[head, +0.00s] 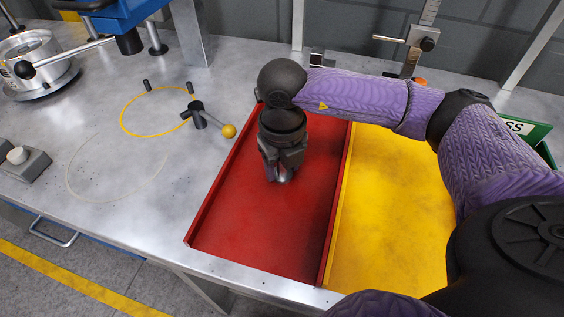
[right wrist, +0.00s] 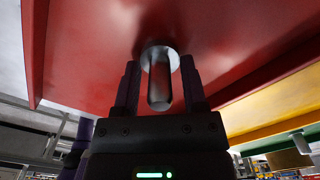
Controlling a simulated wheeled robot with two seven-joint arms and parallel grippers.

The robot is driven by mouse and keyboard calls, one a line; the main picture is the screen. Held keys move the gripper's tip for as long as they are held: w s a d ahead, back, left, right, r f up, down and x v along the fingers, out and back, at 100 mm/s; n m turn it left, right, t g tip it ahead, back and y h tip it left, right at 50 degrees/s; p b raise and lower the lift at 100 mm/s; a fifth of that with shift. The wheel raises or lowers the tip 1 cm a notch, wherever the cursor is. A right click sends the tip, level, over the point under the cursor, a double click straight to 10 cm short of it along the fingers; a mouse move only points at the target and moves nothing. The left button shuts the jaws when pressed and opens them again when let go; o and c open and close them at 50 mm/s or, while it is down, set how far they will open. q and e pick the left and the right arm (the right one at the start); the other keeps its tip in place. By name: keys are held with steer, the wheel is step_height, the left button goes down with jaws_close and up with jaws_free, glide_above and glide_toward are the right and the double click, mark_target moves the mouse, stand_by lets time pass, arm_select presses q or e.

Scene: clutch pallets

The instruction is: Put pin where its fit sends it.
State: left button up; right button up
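The pin (right wrist: 160,85) is a silvery rounded shaft with a wider round flange at its far end, against the red tray floor. In the head view a bit of the pin (head: 282,176) shows below my right gripper (head: 284,170), which points down over the red tray (head: 285,235). In the right wrist view the fingers of my right gripper (right wrist: 160,72) stand on either side of the shaft, with a visible gap on each side. Whether the flange touches the tray floor is hard to tell. My left gripper is not in view.
A yellow tray (head: 390,220) adjoins the red one on the right, partly behind my right arm. A green bin (head: 530,130) with a partly hidden label stands beyond. A small stand with a yellow ball (head: 229,131) is left of the red tray.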

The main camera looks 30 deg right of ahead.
steer(key=o, duration=0.4)
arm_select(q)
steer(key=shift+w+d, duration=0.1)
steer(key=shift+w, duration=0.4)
arm_select(e)
steer(key=shift+o, duration=0.2)
step_height(320, 180, up, 12)
steer(key=p, duration=0.3)
steer(key=shift+r+p, duration=0.15)
steer(key=shift+p, duration=0.2)
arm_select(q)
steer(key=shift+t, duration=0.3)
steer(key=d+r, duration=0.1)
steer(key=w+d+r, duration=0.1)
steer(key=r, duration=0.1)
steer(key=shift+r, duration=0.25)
